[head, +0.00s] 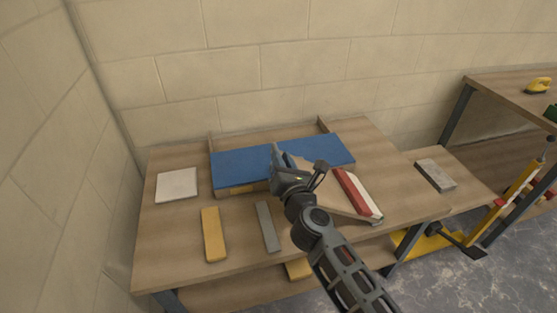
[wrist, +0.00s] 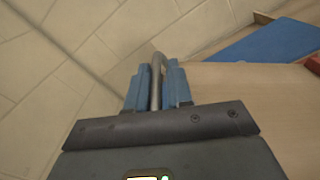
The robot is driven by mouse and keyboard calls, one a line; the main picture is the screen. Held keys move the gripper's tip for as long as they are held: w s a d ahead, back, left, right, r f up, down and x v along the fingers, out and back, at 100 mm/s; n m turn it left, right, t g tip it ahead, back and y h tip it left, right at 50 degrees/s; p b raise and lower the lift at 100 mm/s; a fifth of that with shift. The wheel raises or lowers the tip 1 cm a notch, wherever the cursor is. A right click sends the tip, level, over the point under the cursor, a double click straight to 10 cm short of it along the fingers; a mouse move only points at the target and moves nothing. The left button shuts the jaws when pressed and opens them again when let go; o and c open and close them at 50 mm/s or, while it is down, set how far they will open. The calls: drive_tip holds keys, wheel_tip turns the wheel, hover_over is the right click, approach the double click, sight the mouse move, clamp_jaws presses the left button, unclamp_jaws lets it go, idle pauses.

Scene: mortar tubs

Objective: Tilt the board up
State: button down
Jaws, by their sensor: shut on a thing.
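My gripper (head: 277,153) is above the table, in front of the blue panel. In the wrist view its blue fingers (wrist: 157,88) are shut on a grey metal handle (wrist: 156,78), which stands up between them. A pale wooden board (head: 338,200) shows just right of my gripper, partly hidden by my wrist. Its right side is next to a red and white bar (head: 357,194). In the wrist view a pale wooden surface (wrist: 245,95) spreads right of the fingers. Where the handle joins the board is hidden, and the board's exact tilt is hard to tell.
The blue panel (head: 235,167) lies at the back of the wooden table (head: 175,230). A white tile (head: 177,184), a yellow block (head: 213,234) and a grey bar (head: 267,227) lie left and in front. A grey block (head: 436,175) is on the right. Walls close off the back and left.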

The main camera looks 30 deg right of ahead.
drive_tip(key=shift+w+a+r, duration=0.1)
drive_tip(key=shift+a+r, duration=0.2)
drive_tip(key=shift+r, duration=0.2)
drive_tip(key=c, duration=1.4)
unclamp_jaws()
drive_tip(key=shift+o, duration=1.2)
drive_tip(key=shift+d+f, duration=0.15)
drive_tip(key=shift+f, duration=0.05)
drive_tip(key=shift+b+v, duration=0.5)
drive_tip(key=shift+v, duration=3.55)
drive_tip(key=shift+r, duration=0.1)
